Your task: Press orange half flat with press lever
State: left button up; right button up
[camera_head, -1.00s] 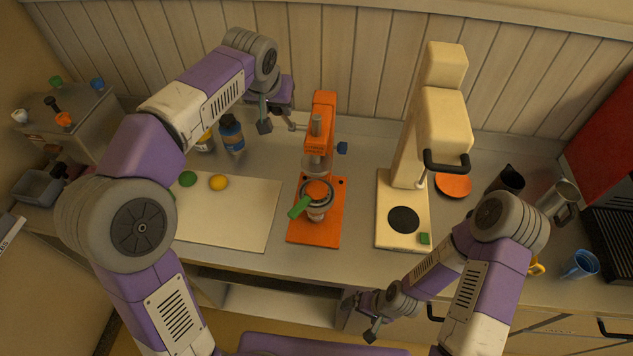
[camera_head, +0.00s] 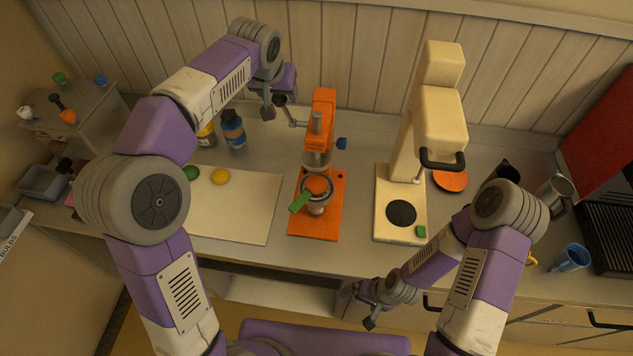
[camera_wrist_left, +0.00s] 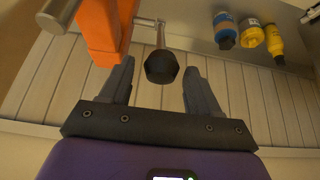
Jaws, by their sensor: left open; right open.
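The orange press (camera_head: 322,215) stands on the counter in the middle of the head view. The orange half (camera_head: 317,187) sits in the press cup, below the raised press head (camera_head: 317,160). A green handle (camera_head: 300,202) sticks out from the cup. The lever, a metal rod with a dark knob (camera_head: 280,99), reaches up and left from the press. My left gripper (camera_head: 267,110) is open beside the knob. In the left wrist view the knob (camera_wrist_left: 161,67) appears between the open fingers; I cannot tell if they touch it. My right gripper (camera_head: 370,312) is open, low in front of the counter.
A cream machine (camera_head: 388,225) with a black handle stands right of the press. A pale board (camera_head: 245,207) with a yellow fruit (camera_head: 220,176) and green fruit (camera_head: 191,173) lies left. A blue bottle (camera_head: 233,130) stands behind the board, near my left arm.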

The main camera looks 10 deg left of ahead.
pick_arm(q)
jog(key=p+v, duration=0.2)
jog(key=v, duration=0.4)
dwell(0.3)
